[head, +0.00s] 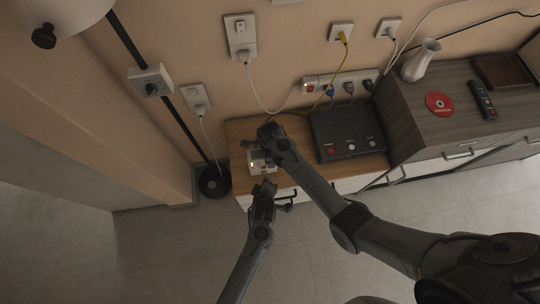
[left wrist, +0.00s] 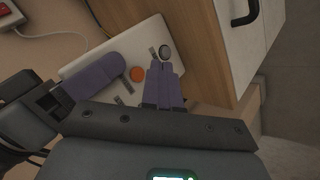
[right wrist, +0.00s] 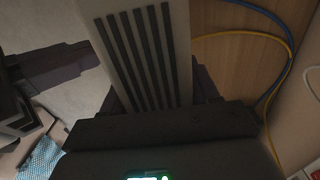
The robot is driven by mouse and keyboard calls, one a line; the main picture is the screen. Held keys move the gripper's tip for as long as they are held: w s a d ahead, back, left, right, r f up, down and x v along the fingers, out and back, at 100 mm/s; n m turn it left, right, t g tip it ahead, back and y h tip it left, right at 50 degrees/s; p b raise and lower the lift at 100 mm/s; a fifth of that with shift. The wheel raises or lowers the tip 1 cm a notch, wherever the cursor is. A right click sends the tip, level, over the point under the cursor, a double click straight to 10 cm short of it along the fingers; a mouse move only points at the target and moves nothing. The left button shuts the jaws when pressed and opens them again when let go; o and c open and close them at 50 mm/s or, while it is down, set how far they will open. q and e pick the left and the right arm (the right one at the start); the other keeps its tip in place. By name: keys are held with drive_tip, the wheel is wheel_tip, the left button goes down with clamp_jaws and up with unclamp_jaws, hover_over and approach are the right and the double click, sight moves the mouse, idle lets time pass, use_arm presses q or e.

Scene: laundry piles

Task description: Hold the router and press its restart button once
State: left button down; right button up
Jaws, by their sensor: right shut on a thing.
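A white router (head: 262,168) with dark vent slots is at the left end of the wooden cabinet top. My right gripper (head: 268,135) is shut on it; in the right wrist view its fingers lie on both sides of the slotted router body (right wrist: 143,50). The left wrist view shows the router face (left wrist: 115,55) with an orange button (left wrist: 137,74) and a grey round button (left wrist: 165,52). My left gripper (left wrist: 165,68) is shut and empty, its tips just short of the grey button; touching or apart, I cannot tell. Button labels are too small to read.
A black box (head: 345,135) with several buttons stands to the right, with cables behind it. A power strip (head: 340,82) is on the wall. A taller dresser (head: 455,120) holds a vase, red disc and remote. A lamp base (head: 214,182) is left. Floor in front is clear.

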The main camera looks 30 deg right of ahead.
sight(264, 168)
use_arm(q)
drive_tip(key=shift+w+d, duration=0.2)
drive_tip(key=shift+w, duration=0.3)
drive_tip(key=shift+w+d, duration=0.15)
drive_tip(key=shift+w, duration=0.35)
drive_tip(key=shift+w+d, duration=0.1)
drive_tip(key=shift+w, duration=0.15)
idle(1.3)
